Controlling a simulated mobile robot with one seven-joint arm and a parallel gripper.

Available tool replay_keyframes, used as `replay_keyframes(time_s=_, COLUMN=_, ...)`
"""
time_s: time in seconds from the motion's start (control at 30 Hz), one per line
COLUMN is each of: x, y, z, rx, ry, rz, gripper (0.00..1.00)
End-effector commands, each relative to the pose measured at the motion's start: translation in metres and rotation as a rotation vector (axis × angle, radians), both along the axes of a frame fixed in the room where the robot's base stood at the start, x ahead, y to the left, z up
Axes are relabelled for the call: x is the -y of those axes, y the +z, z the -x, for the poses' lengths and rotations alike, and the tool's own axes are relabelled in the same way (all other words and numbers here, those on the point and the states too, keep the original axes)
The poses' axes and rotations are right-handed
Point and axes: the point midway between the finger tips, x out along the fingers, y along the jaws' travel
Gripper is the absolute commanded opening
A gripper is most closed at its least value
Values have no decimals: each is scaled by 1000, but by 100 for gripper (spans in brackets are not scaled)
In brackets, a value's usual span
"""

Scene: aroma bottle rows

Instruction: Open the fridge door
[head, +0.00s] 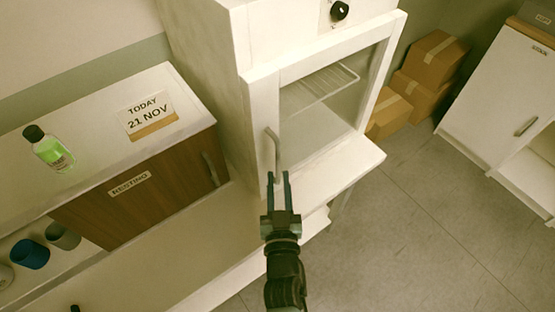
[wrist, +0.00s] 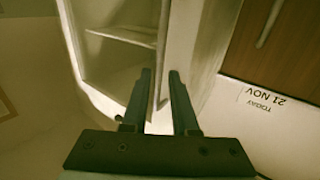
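The white fridge (head: 204,60) stands at the centre of the head view. Its door has a pale frame and a glass pane (head: 315,120), with a wire shelf visible behind; the door looks shut. A vertical pale handle (head: 274,146) is on the door's left side. My gripper (head: 278,175) is at the handle's lower end, fingers pointing at the door. In the wrist view, my gripper (wrist: 160,72) has its two dark fingers apart, and the handle (wrist: 163,45) shows between them. I cannot tell whether either finger touches it.
A wooden cabinet (head: 150,195) with a white top stands left, bearing a green bottle (head: 50,149) and a date card (head: 148,114). Cardboard boxes (head: 430,62) and a white cabinet (head: 505,85) stand right. Grey floor (head: 420,220) is clear in front.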

Motion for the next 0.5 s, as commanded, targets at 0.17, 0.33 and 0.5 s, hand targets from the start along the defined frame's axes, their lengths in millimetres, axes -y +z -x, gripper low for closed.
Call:
replay_keyframes(time_s=0.17, x=-1, y=1, z=-30, rx=1, ry=-1, rz=0, gripper=27)
replay_keyframes(time_s=0.33, x=-2, y=0, z=-46, rx=0, ry=0, rz=0, gripper=27)
replay_keyframes(time_s=0.5, x=-2, y=0, z=-51, rx=0, ry=0, rz=-1, gripper=27)
